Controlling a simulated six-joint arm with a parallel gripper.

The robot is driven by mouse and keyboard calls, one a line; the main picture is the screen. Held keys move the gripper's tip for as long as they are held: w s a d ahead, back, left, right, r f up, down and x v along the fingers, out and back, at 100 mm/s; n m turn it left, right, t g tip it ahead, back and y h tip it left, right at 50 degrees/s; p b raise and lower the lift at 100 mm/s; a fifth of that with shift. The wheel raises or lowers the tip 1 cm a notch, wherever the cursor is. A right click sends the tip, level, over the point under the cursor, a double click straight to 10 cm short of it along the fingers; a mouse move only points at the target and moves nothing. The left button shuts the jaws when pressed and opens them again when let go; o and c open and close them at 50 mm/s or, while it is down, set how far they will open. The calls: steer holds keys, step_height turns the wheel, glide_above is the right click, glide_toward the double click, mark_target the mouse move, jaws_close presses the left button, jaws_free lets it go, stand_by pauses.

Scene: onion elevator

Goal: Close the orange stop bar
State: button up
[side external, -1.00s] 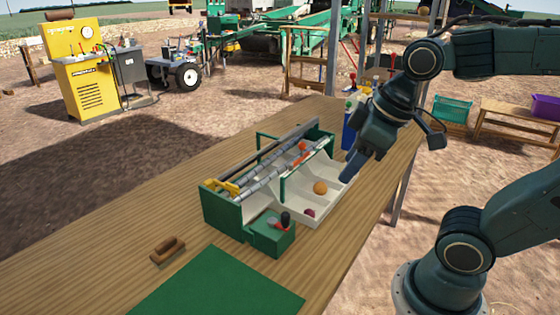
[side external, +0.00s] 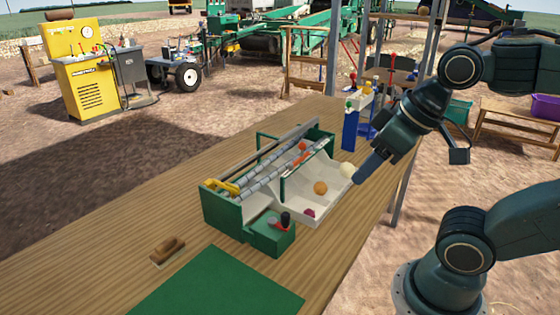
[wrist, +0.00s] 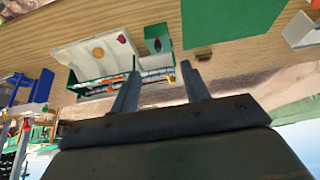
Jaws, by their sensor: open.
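The onion elevator (side external: 225,212) is a small green and white machine on the wooden table, with grey rollers along it. A small orange piece (side external: 302,146), perhaps the stop bar, shows near its far part; its exact position is hard to tell. An orange onion (side external: 320,187), a dark red onion (side external: 309,213) and a pale onion (side external: 347,170) lie in the white tray (side external: 328,207). My gripper (side external: 360,178) is empty, above the tray's right edge beside the pale onion in the picture. In the wrist view its two fingers (wrist: 158,85) are apart, with the elevator beyond them.
A green box with a black and red knob (side external: 268,232) is at the elevator's near end. A wooden-handled brush (side external: 168,250) and a green mat (side external: 215,285) lie in front. A blue holder (side external: 351,130) stands behind. The table's left part is clear.

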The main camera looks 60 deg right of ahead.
steer(key=shift+w, duration=0.1)
steer(key=c, duration=0.7)
steer(key=shift+w+d+r, duration=0.15)
steer(key=shift+w, duration=0.05)
jaws_close()
steer(key=w+d+r+m+g, duration=0.1)
steer(key=w+d+r, duration=0.1)
steer(key=w+d, duration=0.75)
steer(key=w+d+f, duration=0.2)
steer(key=w+d, duration=0.2)
steer(key=d, duration=0.2)
steer(key=w+d+f+m+g, duration=0.1)
steer(key=w+d+f, duration=0.2)
steer(key=d, duration=0.4)
steer(key=shift+w+d+h, duration=0.15)
steer(key=shift+w+h, duration=0.15)
steer(key=shift+w, duration=0.1)
